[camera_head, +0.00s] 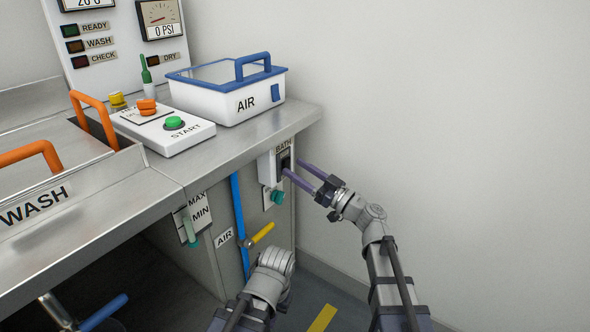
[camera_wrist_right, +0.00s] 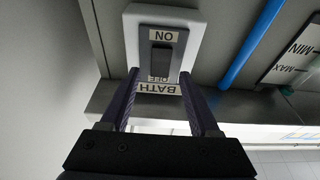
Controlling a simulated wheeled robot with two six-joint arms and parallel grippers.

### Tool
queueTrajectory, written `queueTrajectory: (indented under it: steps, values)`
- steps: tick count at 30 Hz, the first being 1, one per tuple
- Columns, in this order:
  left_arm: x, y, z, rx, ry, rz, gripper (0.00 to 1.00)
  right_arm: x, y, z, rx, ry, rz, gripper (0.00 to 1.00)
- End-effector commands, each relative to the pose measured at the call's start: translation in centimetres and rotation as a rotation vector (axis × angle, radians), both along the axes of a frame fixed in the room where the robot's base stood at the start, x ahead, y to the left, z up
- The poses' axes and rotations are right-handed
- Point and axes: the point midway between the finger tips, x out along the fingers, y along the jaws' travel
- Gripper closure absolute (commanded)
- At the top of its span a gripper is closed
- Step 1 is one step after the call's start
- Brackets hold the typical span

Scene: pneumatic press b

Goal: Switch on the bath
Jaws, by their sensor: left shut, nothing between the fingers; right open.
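The bath switch is a dark rocker (camera_wrist_right: 161,60) on a white plate (camera_wrist_right: 194,22), seen upside down in the right wrist view. Its ON label (camera_wrist_right: 163,36) is at the picture's top, with OFF and BATH (camera_wrist_right: 158,88) below. I cannot tell which way the rocker is set. In the head view the switch box (camera_head: 267,168) is on the cabinet front under the counter's right end. My right gripper (camera_head: 297,172) is open, its purple fingers reaching to either side of the switch; contact is unclear. My left gripper (camera_head: 238,316) is low in the head view, its fingertips hidden.
A teal knob (camera_head: 277,197) is just below the switch box. A yellow valve handle (camera_head: 262,235) and blue pipe (camera_head: 239,225) are left of it. The counter edge (camera_head: 250,146) overhangs above. The wall (camera_head: 440,110) on the right is bare.

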Motion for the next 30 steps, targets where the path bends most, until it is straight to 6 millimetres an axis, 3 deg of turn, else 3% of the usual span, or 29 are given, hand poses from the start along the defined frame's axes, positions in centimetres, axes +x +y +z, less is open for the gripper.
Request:
queueTrajectory:
  steps: [6, 13, 25, 28, 30]
  values:
    - [0.0, 0.0, -1.2, 0.0, -0.001, 0.0, 1.0, -2.3, -3.0, -1.2, 0.0, 0.0, -0.002, 0.38]
    - [0.0, 0.0, -1.7, 0.0, -0.001, 0.0, 1.0, -3.5, -4.7, -1.7, 0.0, 0.0, -0.002, 0.38]
    - [0.0, 0.0, -1.7, 0.0, -0.001, 0.0, 1.0, -3.7, -4.9, -1.8, -0.003, 0.004, 0.002, 0.38]
    - [0.0, 0.0, -1.7, 0.0, -0.001, 0.0, 1.0, -4.2, -4.1, -2.9, -0.032, 0.051, 0.033, 0.38]
    - [0.0, 0.0, -1.7, 0.0, -0.001, 0.0, 1.0, -5.0, -3.0, -4.7, -0.08, 0.13, 0.073, 0.38]
